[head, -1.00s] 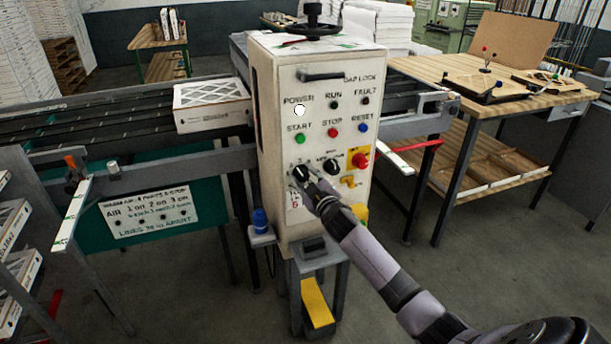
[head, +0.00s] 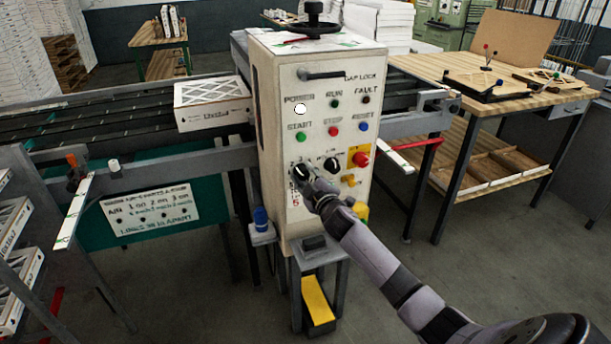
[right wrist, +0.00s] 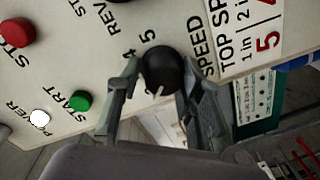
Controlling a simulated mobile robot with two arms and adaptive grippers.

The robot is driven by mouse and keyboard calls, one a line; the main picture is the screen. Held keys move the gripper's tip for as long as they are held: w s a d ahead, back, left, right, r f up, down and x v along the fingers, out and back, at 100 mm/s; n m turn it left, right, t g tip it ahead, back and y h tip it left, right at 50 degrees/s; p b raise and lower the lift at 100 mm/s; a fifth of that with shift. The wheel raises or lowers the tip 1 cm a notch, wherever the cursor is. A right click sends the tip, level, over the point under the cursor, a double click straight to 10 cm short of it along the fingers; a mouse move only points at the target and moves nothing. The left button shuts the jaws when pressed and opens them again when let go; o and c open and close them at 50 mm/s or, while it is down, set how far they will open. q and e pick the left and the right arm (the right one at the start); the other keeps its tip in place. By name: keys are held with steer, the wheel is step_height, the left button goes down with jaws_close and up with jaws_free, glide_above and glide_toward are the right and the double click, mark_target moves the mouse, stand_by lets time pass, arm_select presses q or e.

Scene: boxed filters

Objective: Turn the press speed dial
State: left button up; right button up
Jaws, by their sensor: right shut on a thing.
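The press speed dial is a black round knob with a white pointer line. In the right wrist view the dial (right wrist: 162,70) sits between the fingers of my right gripper (right wrist: 162,92), beside the printed numbers 4 and 5 and the word SPEED. In the head view the dial (head: 299,172) is at the lower left of the cream control panel (head: 350,85). My right gripper (head: 312,184) reaches it from the lower right and is shut on it, partly covering it. My left gripper is not in view.
Above the dial are the green start button (head: 300,137), red stop button (head: 333,131) and blue reset button (head: 363,127). A second black knob (head: 331,165) and a red emergency button (head: 360,159) are close to its right. A boxed filter (head: 210,92) lies on the conveyor.

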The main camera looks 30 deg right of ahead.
steer(key=o, duration=0.8)
steer(key=shift+a+f, duration=0.2)
steer(key=shift+f, duration=0.25)
steer(key=shift+o, duration=1.3)
steer(key=shift+r, duration=0.25)
steer(key=shift+d, duration=0.1)
steer(key=s, duration=0.4)
steer(key=s+a, duration=0.1)
steer(key=s, duration=0.2)
steer(key=s+a, duration=0.1)
steer(key=s, duration=0.3)
steer(key=shift+s+a+r, duration=0.2)
steer(key=shift+s+r, duration=0.05)
steer(key=shift+s, duration=0.1)
